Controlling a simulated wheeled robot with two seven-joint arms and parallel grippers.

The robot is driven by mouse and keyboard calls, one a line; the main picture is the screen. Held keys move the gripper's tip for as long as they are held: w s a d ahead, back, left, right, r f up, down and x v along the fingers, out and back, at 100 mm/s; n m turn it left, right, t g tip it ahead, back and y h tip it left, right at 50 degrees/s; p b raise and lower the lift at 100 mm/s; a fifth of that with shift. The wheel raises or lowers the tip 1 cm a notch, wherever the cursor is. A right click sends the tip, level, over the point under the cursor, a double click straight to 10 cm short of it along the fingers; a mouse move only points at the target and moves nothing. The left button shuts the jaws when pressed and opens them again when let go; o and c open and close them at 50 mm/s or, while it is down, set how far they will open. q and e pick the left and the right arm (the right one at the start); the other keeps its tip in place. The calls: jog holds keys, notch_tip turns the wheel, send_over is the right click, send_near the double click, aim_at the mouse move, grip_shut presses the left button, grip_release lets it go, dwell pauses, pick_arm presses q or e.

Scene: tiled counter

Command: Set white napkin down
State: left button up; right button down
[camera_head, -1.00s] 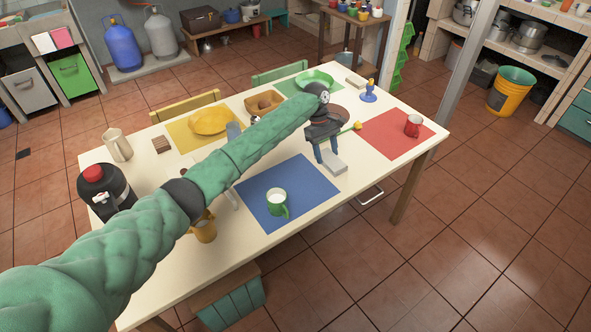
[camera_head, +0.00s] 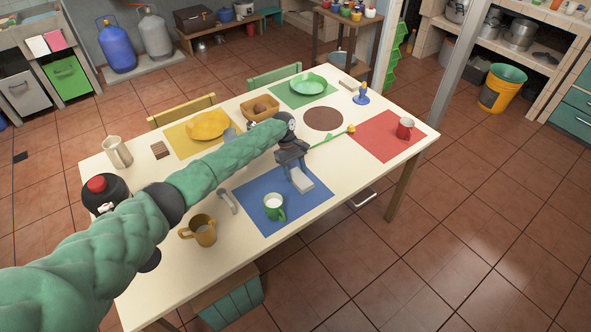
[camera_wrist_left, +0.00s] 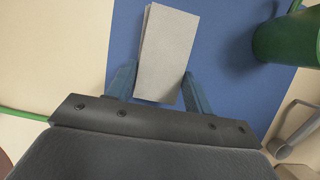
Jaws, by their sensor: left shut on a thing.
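The white napkin (camera_head: 300,180), a folded pale grey-white rectangle, is held between the fingers of my left gripper (camera_head: 294,171). It is over the upper part of the blue placemat (camera_head: 265,218). In the left wrist view the napkin (camera_wrist_left: 165,52) is pinched between the two blue-grey fingers (camera_wrist_left: 157,88), with the blue placemat (camera_wrist_left: 228,50) below it. I cannot tell whether it touches the mat. My right gripper is not in view.
A green mug (camera_head: 274,208) stands on the blue mat close to the napkin. A red mug (camera_head: 405,128) stands on the red mat (camera_head: 377,144).

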pick_arm(q)
jog(key=shift+f, duration=0.2)
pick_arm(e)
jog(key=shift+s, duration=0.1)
pick_arm(q)
jog(key=o, duration=0.9)
jog(key=shift+o, duration=0.3)
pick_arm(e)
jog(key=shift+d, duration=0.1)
pick_arm(q)
jog(key=shift+w+r, duration=0.15)
jog(key=shift+r, duration=0.05)
jog(key=b+v, duration=0.4)
jog(key=v, duration=0.7)
jog(key=shift+r+b, duration=0.35)
jog(key=shift+b, duration=0.05)
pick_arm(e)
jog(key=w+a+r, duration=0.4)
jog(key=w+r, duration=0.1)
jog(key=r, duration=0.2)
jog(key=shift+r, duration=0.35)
pick_arm(q)
jog(key=shift+f, duration=0.1)
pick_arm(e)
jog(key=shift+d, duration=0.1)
